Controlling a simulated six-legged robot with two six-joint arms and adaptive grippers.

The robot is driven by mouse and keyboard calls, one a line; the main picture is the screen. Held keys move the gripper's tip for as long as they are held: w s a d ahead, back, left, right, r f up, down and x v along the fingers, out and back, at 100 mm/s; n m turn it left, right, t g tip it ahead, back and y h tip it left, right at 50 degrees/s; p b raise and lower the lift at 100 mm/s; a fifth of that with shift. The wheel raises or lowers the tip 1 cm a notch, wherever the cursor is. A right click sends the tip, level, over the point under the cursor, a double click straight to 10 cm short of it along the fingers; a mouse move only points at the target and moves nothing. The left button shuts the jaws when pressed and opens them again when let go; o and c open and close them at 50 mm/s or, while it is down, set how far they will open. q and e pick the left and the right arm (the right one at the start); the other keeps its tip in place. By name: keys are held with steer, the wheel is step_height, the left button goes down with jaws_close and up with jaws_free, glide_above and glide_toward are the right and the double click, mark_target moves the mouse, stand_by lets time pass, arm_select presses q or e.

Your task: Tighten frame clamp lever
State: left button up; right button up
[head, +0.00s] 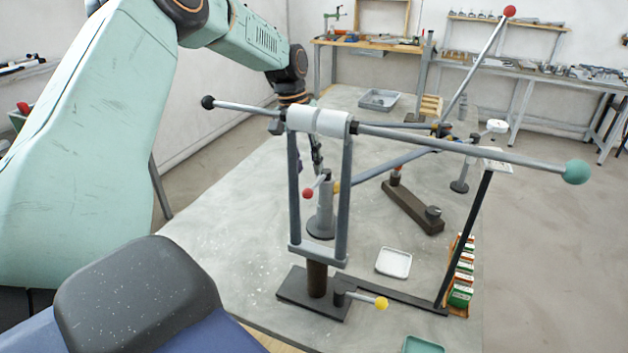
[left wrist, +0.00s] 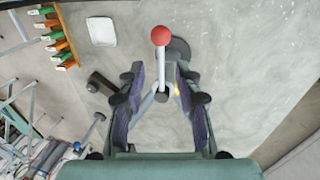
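A small lever with a red ball (head: 308,193) sits on a grey upright post (head: 325,212) behind the fork of the bench frame. In the left wrist view the red ball (left wrist: 160,35) is at top centre, and its pale rod runs down to a dark hub. My left gripper (left wrist: 160,80) is open, with its fingers apart on either side of the rod. No grip on the lever shows. In the head view this gripper (head: 317,155) is mostly hidden behind the fork. The frame's tubes (head: 450,145) stand in the jig. My right gripper is out of view.
A yellow-knobbed lever (head: 381,303) sits low at the fork's stand. Long bars with a teal ball (head: 577,172) and a black knob (head: 208,102) cross above the bench. Bare bench surface (head: 235,220) is at left.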

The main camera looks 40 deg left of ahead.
mark_target(314, 185)
arm_select(q)
steer(key=f, duration=0.2)
steer(key=w+f, duration=0.1)
steer(key=f, duration=0.2)
steer(key=shift+w+d+f, duration=0.15)
steer(key=shift+d+f, duration=0.05)
steer(key=shift+f, duration=0.2)
steer(key=shift+s+d+r, duration=0.2)
steer(key=shift+s+d, duration=0.1)
steer(key=shift+s, duration=0.1)
steer(key=shift+w+a+f, duration=0.15)
steer(key=shift+w+f, duration=0.2)
steer(key=shift+w, duration=0.1)
steer(key=c, duration=0.4)
steer(key=shift+c, duration=0.6)
steer(key=shift+s+r, duration=0.2)
steer(key=shift+s, duration=0.05)
jaws_close()
